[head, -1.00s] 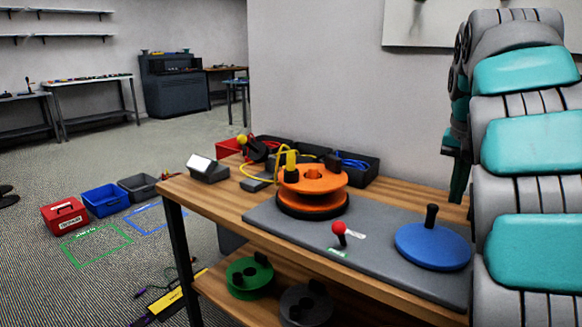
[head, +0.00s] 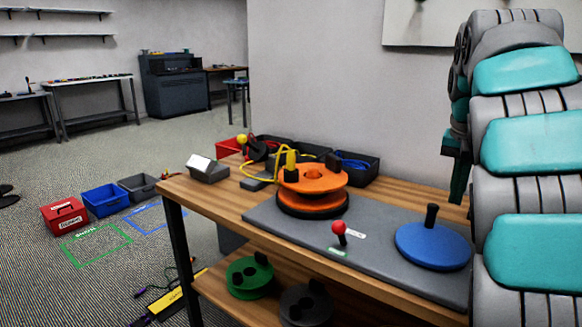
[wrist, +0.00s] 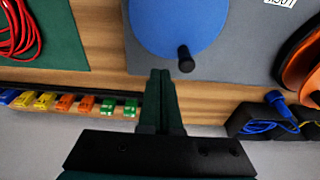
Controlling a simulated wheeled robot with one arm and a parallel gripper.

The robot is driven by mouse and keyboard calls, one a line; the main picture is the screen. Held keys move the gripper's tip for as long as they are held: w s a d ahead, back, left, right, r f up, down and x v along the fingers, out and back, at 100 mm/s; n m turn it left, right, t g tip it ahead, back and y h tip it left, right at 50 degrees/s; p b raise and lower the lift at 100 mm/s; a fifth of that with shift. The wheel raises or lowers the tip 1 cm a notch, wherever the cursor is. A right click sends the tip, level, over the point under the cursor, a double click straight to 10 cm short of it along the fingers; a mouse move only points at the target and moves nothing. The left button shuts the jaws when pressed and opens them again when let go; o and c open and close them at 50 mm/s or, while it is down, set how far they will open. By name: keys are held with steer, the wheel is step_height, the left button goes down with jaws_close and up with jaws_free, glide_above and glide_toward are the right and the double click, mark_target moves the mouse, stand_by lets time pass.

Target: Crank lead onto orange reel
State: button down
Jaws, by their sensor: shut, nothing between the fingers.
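The orange reel (head: 312,181) stands on the grey panel (head: 285,228) on the bench. A yellow lead (head: 250,170) loops from its left side, with a yellow plug (head: 290,160) at the reel's top. A blue disc (head: 432,246) with an upright black crank knob (head: 432,214) lies at the panel's right. My gripper (head: 457,192) is above the bench's back right, partly hidden by my arm. In the wrist view my gripper (wrist: 160,75) is shut and empty, its tips beside the blue disc (wrist: 170,20) and left of the knob (wrist: 186,58). The orange reel shows partly at the right edge (wrist: 302,65).
A red-knobbed lever (head: 339,228) stands between reel and disc. Black bins (head: 362,176), one holding blue cable, sit behind the reel. In the wrist view, coloured connectors (wrist: 64,103) line the bench edge and a red cable (wrist: 15,30) lies on a green mat (wrist: 60,50).

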steer(key=shift+f+b, duration=1.4)
steer(key=shift+f, duration=1.4)
